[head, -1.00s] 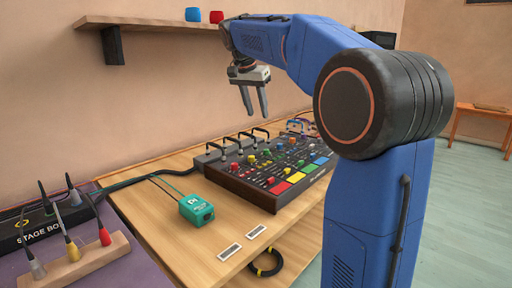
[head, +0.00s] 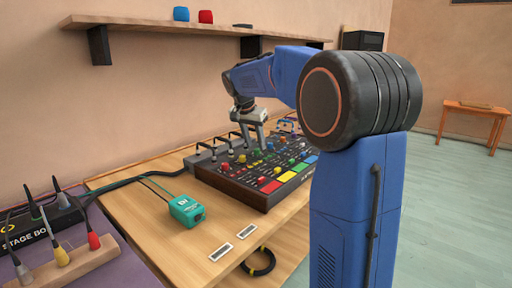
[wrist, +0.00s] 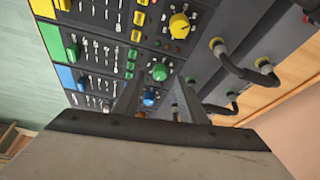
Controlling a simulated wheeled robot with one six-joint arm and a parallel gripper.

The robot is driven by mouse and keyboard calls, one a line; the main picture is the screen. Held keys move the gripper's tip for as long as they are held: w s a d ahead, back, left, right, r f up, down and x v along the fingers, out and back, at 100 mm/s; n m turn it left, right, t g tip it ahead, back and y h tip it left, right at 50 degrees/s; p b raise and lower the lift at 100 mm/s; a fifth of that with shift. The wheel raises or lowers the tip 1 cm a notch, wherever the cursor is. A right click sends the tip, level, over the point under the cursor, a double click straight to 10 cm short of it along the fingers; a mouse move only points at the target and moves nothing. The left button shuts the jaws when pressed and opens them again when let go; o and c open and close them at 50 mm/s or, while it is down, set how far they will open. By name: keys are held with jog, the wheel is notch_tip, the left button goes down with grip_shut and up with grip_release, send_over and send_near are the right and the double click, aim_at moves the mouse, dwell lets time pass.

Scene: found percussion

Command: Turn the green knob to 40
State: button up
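The green knob (wrist: 160,72) is on the mixer panel (wrist: 112,40), between a larger yellow knob (wrist: 179,26) and a blue knob (wrist: 149,98) in the wrist view. A dial ring of small marks surrounds it; its exact setting is too small to read. My gripper (wrist: 160,78) is open, with one finger on each side of the green knob's line in that view. I cannot tell whether the fingers touch it. In the head view my gripper (head: 254,147) points down over the mixer (head: 232,186), close above its knobs.
Cables with plugs (wrist: 230,62) stand along the mixer's back edge. A teal DI box (head: 187,210) sits on the table (head: 150,225) left of the mixer. A stage box (head: 25,235) and a wooden block with plugs are at far left. A shelf (head: 150,27) hangs above.

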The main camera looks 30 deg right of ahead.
aim_at(257, 152)
jog(key=shift+x, duration=1.2)
jog(key=shift+c, duration=0.4)
grip_shut()
jog(key=shift+n, duration=0.4)
jog(key=n, duration=0.2)
jog(key=n+t+y, duration=0.1)
jog(key=n, duration=0.1)
jog(key=shift+s+d+n+t, duration=0.15)
jog(key=shift+n+t, duration=0.15)
jog(key=n+y, duration=0.1)
jog(key=n, duration=0.2)
jog(key=n+y, duration=0.1)
jog(key=n, duration=0.1)
jog(key=shift+d+n+t, duration=0.15)
jog(key=shift+n+t, duration=0.25)
jog(key=shift+n+y, duration=0.3)
